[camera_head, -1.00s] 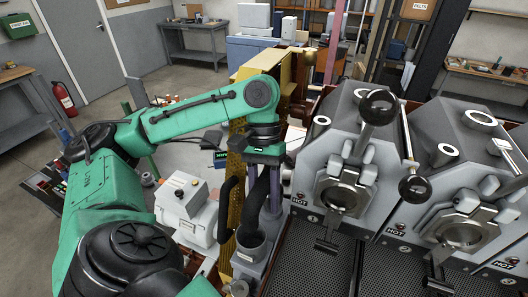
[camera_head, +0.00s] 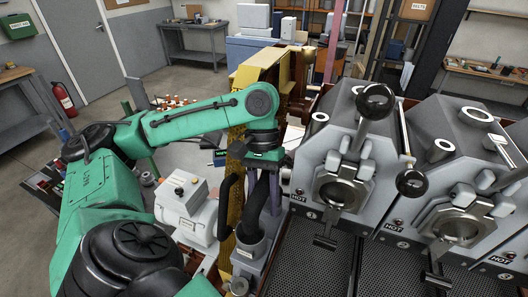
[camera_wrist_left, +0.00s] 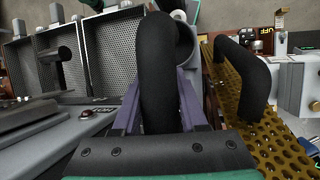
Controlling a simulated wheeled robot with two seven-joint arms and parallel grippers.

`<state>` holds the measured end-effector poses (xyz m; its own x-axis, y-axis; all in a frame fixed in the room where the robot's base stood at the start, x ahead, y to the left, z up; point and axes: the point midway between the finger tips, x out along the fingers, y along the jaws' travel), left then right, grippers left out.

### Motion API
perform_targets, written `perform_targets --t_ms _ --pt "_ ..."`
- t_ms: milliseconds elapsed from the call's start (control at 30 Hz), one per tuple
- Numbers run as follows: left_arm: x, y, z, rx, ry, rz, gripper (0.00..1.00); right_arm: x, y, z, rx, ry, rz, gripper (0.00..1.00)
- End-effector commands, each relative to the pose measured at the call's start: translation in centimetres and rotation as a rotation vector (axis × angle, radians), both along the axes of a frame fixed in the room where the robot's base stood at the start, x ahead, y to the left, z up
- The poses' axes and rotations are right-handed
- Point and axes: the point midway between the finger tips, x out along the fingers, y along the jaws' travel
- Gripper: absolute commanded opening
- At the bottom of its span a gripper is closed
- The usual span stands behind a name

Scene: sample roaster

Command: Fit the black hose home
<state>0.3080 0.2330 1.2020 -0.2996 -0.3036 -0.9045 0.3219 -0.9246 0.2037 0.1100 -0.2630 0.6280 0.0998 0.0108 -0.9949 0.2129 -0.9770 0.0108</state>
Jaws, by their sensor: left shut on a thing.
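The black hose (camera_head: 256,205) hangs from my left gripper (camera_head: 263,178) in the head view. Its lower end overlaps the mouth of a grey round port (camera_head: 250,250); I cannot tell how deep it sits. In the left wrist view, the hose (camera_wrist_left: 158,80) stands between the purple-grey fingers of my left gripper (camera_wrist_left: 160,112), which are shut on it. The hose curves over at its far end, in front of a grey round piece (camera_wrist_left: 186,42). My right gripper is not in view.
A yellow perforated guard (camera_wrist_left: 262,120) with a black curved handle (camera_wrist_left: 252,75) stands close beside the hose. Grey roaster units (camera_head: 345,150) marked HOT stand to the right, with black ball-ended levers. A white-grey box (camera_head: 185,205) stands left of the guard.

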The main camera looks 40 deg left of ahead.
Motion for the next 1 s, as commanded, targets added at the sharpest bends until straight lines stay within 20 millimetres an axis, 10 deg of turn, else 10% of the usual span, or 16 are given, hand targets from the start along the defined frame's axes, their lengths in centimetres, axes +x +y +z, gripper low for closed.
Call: perform_targets --t_ms 900,933,1000 --pt "-0.3 -0.2 -2.2 -0.009 0.023 0.0 0.0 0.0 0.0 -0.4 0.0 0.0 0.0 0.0" --pt "-0.3 -0.2 -2.2 -0.01 0.024 0.0 0.53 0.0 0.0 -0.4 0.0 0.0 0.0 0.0" --pt "-0.3 -0.1 -2.2 -0.009 0.023 0.001 0.77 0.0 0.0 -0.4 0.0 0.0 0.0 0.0"
